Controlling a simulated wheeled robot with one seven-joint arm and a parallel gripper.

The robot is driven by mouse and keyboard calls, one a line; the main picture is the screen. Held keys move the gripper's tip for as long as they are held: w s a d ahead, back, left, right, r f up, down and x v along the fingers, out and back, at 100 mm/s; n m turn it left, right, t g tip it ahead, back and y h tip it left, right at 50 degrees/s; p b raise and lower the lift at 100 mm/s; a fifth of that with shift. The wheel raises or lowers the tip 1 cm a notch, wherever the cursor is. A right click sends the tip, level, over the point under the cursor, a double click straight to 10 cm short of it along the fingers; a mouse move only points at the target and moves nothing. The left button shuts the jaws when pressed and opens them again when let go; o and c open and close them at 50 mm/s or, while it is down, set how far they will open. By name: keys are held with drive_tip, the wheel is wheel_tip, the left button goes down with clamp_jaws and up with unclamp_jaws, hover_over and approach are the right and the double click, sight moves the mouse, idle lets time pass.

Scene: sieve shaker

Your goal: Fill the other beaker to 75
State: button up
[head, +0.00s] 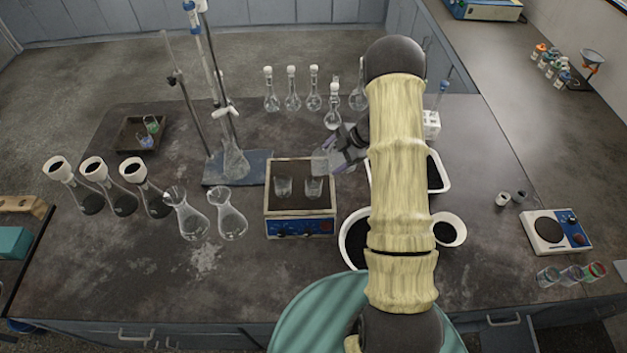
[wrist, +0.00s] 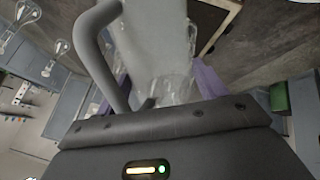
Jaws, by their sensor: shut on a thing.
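Two small clear beakers stand side by side on the blue-fronted plate unit (head: 300,211): the left beaker (head: 283,187) and the right beaker (head: 314,188). My gripper (head: 340,156) is above and just right of the right beaker. It is shut on a translucent vessel (head: 321,166), which hangs close over the right beaker and looks tilted. In the wrist view this vessel (wrist: 160,40) sits between the purple fingers, with clear glass shapes behind its lower part. Liquid levels and any graduation marks are too small to read.
Two conical flasks (head: 229,221) and several black-filled flasks (head: 89,200) stand left of the unit. A burette stand (head: 237,182) is behind left. Several stoppered flasks (head: 292,98) stand behind. A white tray (head: 437,174) and round black-filled dishes (head: 448,231) lie at right, near my arm.

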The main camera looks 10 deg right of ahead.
idle(0.3)
drive_tip(key=shift+w+d+f+m+y+p, duration=0.15)
drive_tip(key=shift+d+f+m+y+p, duration=0.3)
drive_tip(key=shift+y, duration=0.45)
drive_tip(key=shift+w+d+f+g+y+b, duration=0.15)
drive_tip(key=shift+d+f+g+y+b, duration=0.25)
drive_tip(key=shift+f+y+b, duration=0.3)
drive_tip(key=shift+a+r+p, duration=0.1)
drive_tip(key=shift+r+p, duration=0.2)
drive_tip(key=shift+r, duration=0.05)
drive_tip(key=shift+f, duration=0.2)
